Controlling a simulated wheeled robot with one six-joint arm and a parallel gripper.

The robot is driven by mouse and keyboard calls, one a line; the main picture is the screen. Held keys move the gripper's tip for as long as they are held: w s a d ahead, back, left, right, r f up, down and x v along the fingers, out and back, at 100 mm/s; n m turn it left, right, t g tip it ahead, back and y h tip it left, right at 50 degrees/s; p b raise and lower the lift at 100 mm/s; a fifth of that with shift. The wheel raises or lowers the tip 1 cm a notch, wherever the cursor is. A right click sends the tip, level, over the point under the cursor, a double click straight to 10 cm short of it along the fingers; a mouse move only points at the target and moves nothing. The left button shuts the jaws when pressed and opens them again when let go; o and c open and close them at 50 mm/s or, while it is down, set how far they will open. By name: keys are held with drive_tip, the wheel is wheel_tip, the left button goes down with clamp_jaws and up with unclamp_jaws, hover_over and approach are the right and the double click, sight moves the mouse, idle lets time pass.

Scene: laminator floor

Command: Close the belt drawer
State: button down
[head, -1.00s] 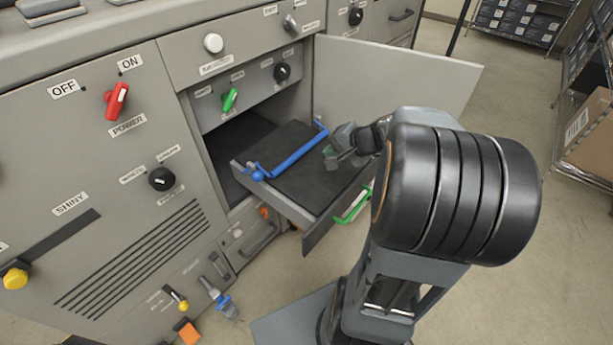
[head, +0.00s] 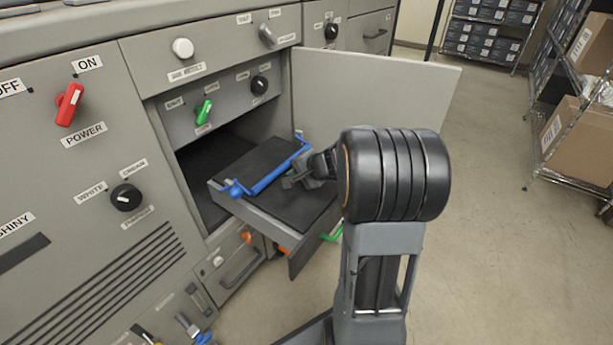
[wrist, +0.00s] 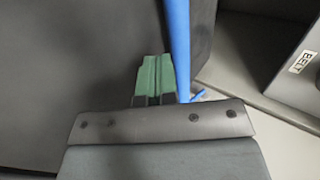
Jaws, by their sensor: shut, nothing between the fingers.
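The drawer (head: 247,212) is pulled out of an open bay in the grey machine. It has a dark, flat inside and a front panel with a green handle (head: 332,234), mostly hidden behind my arm. A blue bar (head: 275,175) runs across the top of the drawer; it also shows in the wrist view (wrist: 180,45). My gripper (head: 292,181) is over the drawer, close beside the blue bar. Its green fingertips (wrist: 153,78) are shut and empty in the wrist view. I cannot tell whether they touch the bar. A BELT label (wrist: 302,62) shows at the right.
An open grey door panel (head: 375,90) stands behind my arm. A closed lower drawer (head: 240,265) sits under the bay. A green lever (head: 204,111) is above the opening. Shelves with boxes (head: 580,130) stand at the right. The floor between is clear.

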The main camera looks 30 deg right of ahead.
drive_tip(key=shift+w+a+f, duration=0.1)
drive_tip(key=shift+w+a, duration=0.2)
drive_tip(key=shift+w, duration=0.25)
drive_tip(key=shift+w+a+f, duration=0.1)
drive_tip(key=shift+w+a, duration=0.15)
drive_tip(key=shift+w, duration=0.3)
